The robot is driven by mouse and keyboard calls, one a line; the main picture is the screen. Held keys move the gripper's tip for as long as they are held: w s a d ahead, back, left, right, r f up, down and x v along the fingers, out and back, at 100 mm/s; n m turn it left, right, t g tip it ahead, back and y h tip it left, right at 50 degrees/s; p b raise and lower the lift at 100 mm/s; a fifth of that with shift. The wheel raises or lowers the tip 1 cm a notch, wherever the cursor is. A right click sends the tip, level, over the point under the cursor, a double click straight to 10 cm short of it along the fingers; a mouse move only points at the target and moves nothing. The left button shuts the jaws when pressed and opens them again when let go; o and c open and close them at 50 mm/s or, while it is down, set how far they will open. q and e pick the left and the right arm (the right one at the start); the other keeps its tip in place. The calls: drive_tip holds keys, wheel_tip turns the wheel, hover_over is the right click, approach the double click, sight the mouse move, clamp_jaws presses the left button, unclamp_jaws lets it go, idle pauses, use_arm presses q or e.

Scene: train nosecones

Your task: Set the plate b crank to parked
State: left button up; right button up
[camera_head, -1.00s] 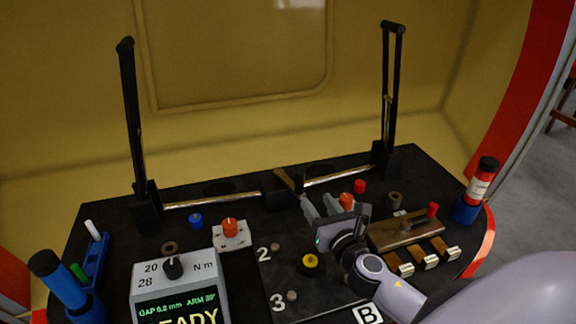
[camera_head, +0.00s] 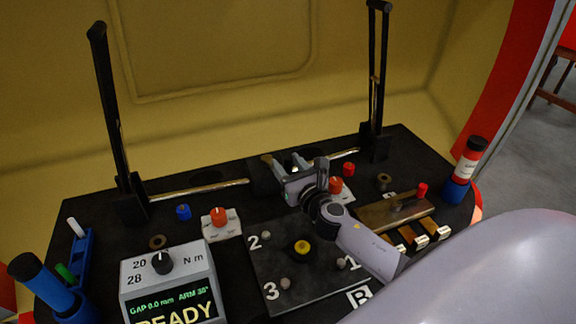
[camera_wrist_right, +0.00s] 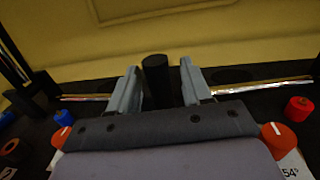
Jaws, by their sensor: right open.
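Plate B (camera_head: 270,277), a dark plate with white numbers and a yellow knob (camera_head: 302,247), lies at the front middle of the console. Behind it, between the wiper rods, is a dark block (camera_head: 258,180). A black upright post (camera_wrist_right: 155,82), which looks like the crank's handle, stands there in the right wrist view. My right gripper (camera_head: 288,163) is open, with its fingers (camera_wrist_right: 158,88) on either side of this post and small gaps showing. The gripper hides most of the crank in the head view, so its setting cannot be read. My left gripper is not in view.
Tall black wiper arms (camera_head: 105,110) (camera_head: 376,70) rise at both sides. Orange knobs (camera_head: 218,217) (camera_head: 335,185) flank my gripper. A READY box (camera_head: 168,285) stands front left. A wooden lever block (camera_head: 396,210) is at right. Blue holders stand at both ends.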

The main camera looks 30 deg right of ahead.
drive_tip(key=shift+w, duration=0.1)
clamp_jaws()
drive_tip(key=shift+d, duration=0.15)
